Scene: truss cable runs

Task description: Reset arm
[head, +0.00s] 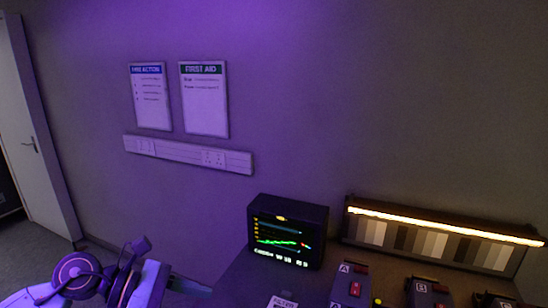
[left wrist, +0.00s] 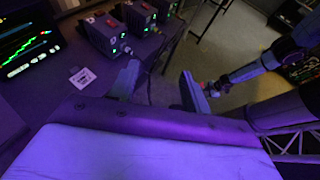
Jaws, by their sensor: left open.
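My left gripper (left wrist: 160,88) is open and empty in the left wrist view, with its two fingers apart over the gap between the desk edge and the floor. In the head view, parts of my left arm show at the bottom left; its fingers are hard to make out there. Another arm link, likely of my right arm, comes in from the right of the left wrist view. Its end is partly hidden behind a left finger, so its jaws cannot be read.
A dark desk (left wrist: 45,122) holds a monitor (head: 288,231) with coloured traces, several lettered boxes (head: 350,285) and a small label card (left wrist: 83,78). A lit strip over a grey-scale panel (head: 437,240) stands behind. Wall, posters (head: 204,100) and door (head: 35,140) are farther off.

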